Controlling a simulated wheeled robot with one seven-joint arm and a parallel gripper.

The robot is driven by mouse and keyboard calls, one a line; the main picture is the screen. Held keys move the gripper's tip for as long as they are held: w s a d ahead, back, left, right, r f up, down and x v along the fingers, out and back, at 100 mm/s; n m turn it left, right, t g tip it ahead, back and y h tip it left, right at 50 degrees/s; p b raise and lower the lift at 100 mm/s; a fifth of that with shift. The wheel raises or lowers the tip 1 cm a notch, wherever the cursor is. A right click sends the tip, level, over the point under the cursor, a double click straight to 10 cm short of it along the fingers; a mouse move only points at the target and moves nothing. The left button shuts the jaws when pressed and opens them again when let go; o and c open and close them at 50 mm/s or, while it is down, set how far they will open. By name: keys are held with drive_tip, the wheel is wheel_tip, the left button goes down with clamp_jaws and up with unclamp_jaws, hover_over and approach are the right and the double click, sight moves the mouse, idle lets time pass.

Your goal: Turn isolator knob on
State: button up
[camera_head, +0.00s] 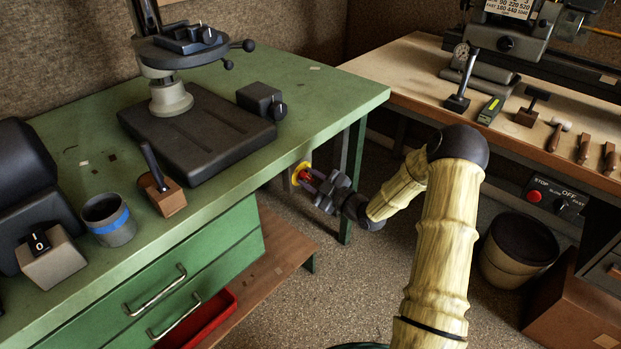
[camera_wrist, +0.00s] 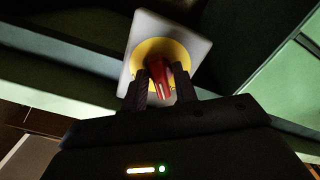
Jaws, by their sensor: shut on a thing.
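The isolator knob is red on a yellow round plate, fixed to a grey box at the front side of the green bench. In the head view the knob (camera_head: 305,175) is small and partly covered by my gripper (camera_head: 312,181). In the wrist view the red knob (camera_wrist: 180,79) sits at the middle of the yellow plate (camera_wrist: 150,50), with the grey box (camera_wrist: 178,28) behind. My gripper (camera_wrist: 166,84) is shut on the knob, one dark finger on each side. The knob looks tilted in the wrist view. Its position marks cannot be read.
The green bench (camera_head: 310,88) carries a drill press (camera_head: 170,98), a blue-banded cup (camera_head: 108,219) and a small switch box (camera_head: 52,262). A wooden bench (camera_head: 420,68) with tools stands at right. A bin (camera_head: 518,250) is on the floor. Open floor lies around my arm.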

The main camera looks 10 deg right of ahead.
drive_tip(key=m+p, duration=0.1)
drive_tip(key=m, duration=0.3)
drive_tip(key=shift+p, duration=0.35)
drive_tip(key=m+p, duration=0.1)
drive_tip(key=m, duration=0.3)
drive_tip(key=shift+p, duration=0.3)
drive_tip(key=m+p, duration=0.1)
drive_tip(key=m, duration=0.3)
drive_tip(key=shift+m+p, duration=0.3)
drive_tip(key=shift+p, duration=0.05)
drive_tip(key=shift+m+p, duration=0.55)
drive_tip(key=shift+m, duration=1.15)
drive_tip(key=shift+f, duration=0.1)
drive_tip(key=o, duration=0.7)
drive_tip(key=shift+c, duration=0.2)
drive_tip(key=shift+s+d, duration=0.1)
drive_tip(key=v, duration=1.7)
